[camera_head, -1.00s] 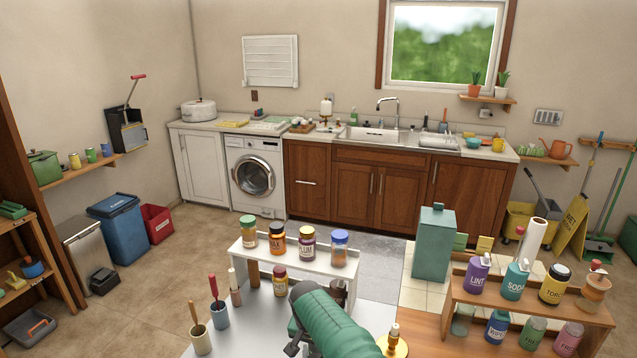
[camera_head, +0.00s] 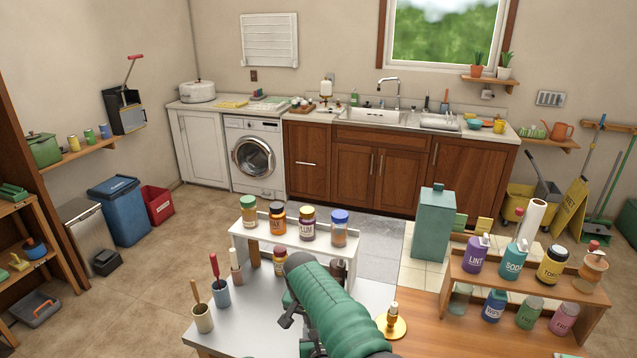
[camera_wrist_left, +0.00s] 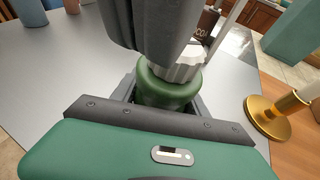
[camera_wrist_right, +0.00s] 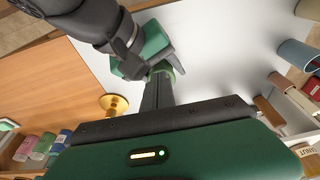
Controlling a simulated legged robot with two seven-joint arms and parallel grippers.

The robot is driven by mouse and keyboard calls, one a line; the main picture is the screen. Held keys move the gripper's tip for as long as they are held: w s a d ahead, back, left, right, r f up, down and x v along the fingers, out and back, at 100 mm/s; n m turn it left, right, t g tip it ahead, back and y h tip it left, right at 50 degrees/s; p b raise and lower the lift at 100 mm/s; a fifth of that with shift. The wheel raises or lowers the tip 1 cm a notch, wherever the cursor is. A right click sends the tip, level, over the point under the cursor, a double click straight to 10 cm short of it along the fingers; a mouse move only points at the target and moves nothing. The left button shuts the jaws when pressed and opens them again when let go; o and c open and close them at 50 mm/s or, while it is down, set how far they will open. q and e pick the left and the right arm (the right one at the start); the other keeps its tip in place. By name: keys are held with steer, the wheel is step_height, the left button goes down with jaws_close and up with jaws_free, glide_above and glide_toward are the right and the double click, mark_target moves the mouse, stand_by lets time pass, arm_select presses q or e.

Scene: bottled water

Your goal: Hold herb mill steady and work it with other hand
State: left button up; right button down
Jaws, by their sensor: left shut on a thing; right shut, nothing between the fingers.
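The herb mill has a green body (camera_wrist_left: 168,88) and a pale ribbed top (camera_wrist_left: 182,66); it stands above the grey worktop. My left gripper (camera_wrist_left: 165,98) is shut around the green body. My right gripper (camera_wrist_right: 159,80) is shut with nothing between its fingers and sits right at the mill's top; I cannot tell whether it touches. In the head view my right gripper (camera_head: 288,308) and green forearm hide the mill. In the right wrist view a little of the green mill (camera_wrist_right: 161,68) shows beside the fingertips.
A white rack (camera_head: 345,268) with several jars stands behind. Two cups (camera_head: 203,319) with tools stand at the left. A gold stand (camera_head: 391,325) is close at the right, beside a wooden bottle shelf (camera_head: 560,290). Grey worktop is bare between cups and arm.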

arm_select(q)
steer(key=shift+f, duration=0.1)
arm_select(e)
steer(key=v, duration=0.3)
steer(key=shift+w+d+r, duration=0.15)
steer(key=shift+w+r, duration=0.2)
steer(key=shift+r, duration=0.05)
arm_select(q)
steer(key=o, duration=1.3)
steer(key=shift+o, duration=0.2)
